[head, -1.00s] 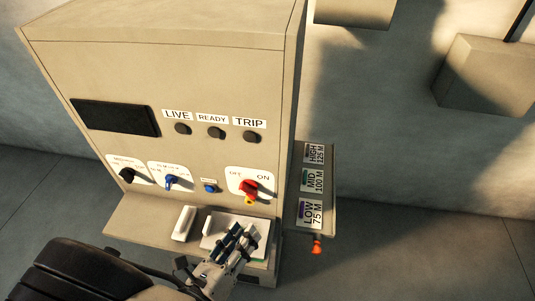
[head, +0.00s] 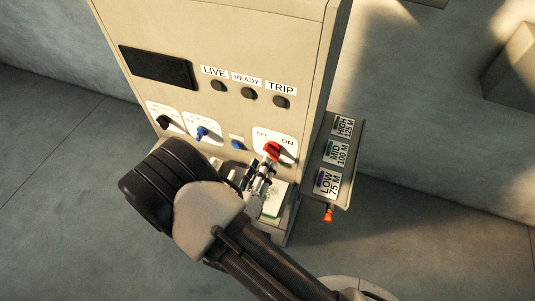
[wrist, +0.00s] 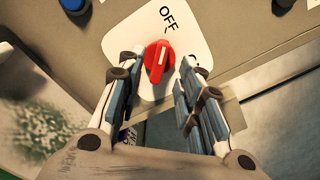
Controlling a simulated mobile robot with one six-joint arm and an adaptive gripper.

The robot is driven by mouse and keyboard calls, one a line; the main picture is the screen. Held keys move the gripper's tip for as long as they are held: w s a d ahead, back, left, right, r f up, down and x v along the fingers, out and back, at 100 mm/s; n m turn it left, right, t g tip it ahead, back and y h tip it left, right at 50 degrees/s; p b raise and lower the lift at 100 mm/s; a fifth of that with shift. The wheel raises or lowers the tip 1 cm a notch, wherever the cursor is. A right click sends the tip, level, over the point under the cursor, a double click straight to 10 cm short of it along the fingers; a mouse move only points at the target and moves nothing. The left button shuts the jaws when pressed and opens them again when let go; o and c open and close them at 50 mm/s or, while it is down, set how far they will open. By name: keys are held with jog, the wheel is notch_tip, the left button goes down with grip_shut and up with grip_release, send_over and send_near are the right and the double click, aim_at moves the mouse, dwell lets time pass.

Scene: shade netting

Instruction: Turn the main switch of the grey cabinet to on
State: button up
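The grey cabinet (head: 225,45) stands upright in the head view, with its main switch (head: 272,149), a red knob on a white plate marked OFF and ON, at the lower right of its front. In the wrist view the red knob (wrist: 159,56) sits ahead, between the two fingers. Its ridge points roughly towards OFF; the ON label is mostly hidden by a finger. My gripper (head: 258,178) is just below the knob in the head view. In the wrist view my gripper (wrist: 157,78) is open, with visible gaps to the knob. Contact cannot be told.
A blue selector (head: 202,132), a black selector (head: 164,122) and a blue button (head: 237,144) lie left of the switch. Three dark lamps sit above. A side shelf (head: 345,160) with HIGH, MID and LOW labels juts out right. A ledge below is partly hidden by my arm.

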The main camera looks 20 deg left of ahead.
aim_at(269, 154)
jog(key=w, duration=0.4)
jog(key=shift+w+d, duration=0.2)
jog(key=shift+w, duration=0.2)
grip_shut()
